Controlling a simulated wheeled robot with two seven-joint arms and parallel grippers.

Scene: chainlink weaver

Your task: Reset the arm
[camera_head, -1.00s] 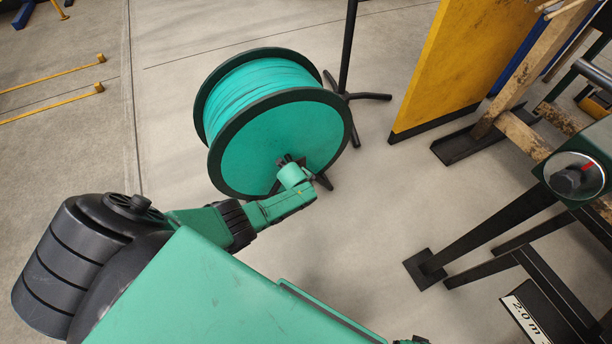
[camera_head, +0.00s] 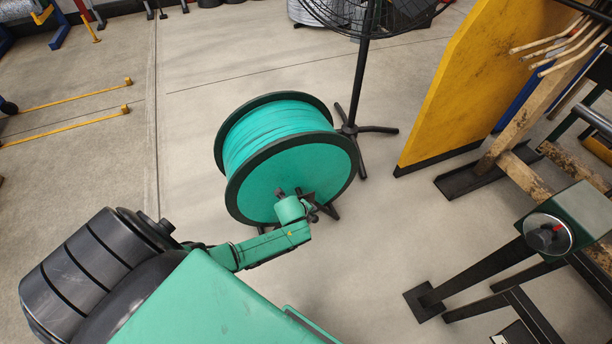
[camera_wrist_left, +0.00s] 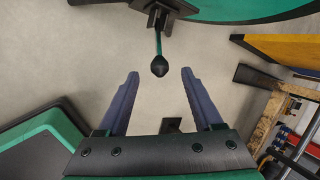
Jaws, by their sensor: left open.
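My left arm (camera_head: 270,243) comes in from the lower left in the head view, green with a bend in front of the cable spool (camera_head: 300,165). My left gripper (camera_wrist_left: 160,73) shows in the left wrist view with its two dark blue fingers spread apart. A black knob on a thin green stem (camera_wrist_left: 159,66) appears between the fingertips; I cannot tell how far below them it is. Nothing is visibly held. In the head view I cannot make out the fingers. My right gripper is not in view.
The teal spool has dark rims and stands on the floor. Behind it is a black fan stand (camera_head: 354,100). A yellow panel (camera_head: 450,90) and a dark metal frame (camera_head: 470,270) with a dial stand at the right. Open floor (camera_head: 90,190) lies at the left.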

